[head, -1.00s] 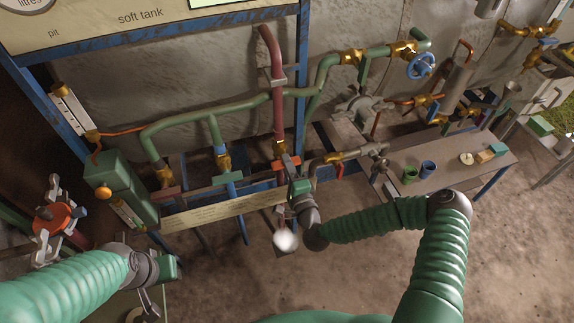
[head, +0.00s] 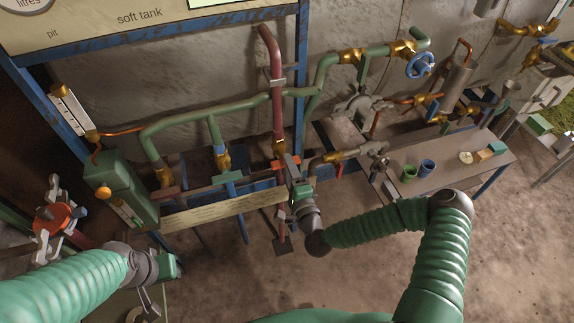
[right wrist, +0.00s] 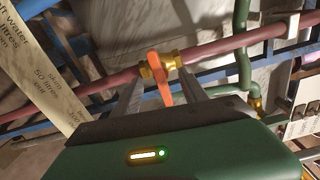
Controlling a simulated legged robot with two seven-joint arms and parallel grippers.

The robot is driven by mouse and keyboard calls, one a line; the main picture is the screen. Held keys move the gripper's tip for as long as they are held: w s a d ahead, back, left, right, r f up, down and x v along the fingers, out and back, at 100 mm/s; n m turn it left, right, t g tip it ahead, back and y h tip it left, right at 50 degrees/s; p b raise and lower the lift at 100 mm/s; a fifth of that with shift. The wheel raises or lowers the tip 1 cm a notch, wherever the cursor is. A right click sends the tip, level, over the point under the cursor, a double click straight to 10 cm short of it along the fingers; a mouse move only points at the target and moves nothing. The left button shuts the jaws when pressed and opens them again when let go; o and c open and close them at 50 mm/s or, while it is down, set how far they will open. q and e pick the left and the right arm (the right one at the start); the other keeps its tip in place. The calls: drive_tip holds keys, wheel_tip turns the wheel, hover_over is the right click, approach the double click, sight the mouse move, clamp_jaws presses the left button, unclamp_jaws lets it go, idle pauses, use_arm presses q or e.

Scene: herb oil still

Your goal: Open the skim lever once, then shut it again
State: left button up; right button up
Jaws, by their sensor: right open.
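The skim lever (right wrist: 160,80) is orange and sits on a brass valve in the dark red pipe (right wrist: 212,55). In the right wrist view it lies across the pipe. My right gripper (right wrist: 160,92) is open, with one finger on each side of the lever; I cannot tell whether either touches it. In the head view my right gripper (head: 292,170) is at the red pipe (head: 277,85) and hides most of the lever (head: 297,159). My left gripper (head: 174,266) is low at the left, away from the pipes; its fingers do not show clearly.
A bench (head: 450,160) with green and blue cups is at the right. Floor in front is open.

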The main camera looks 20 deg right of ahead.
drive_tip(key=shift+s, duration=0.9)
drive_tip(key=shift+s, duration=0.1)
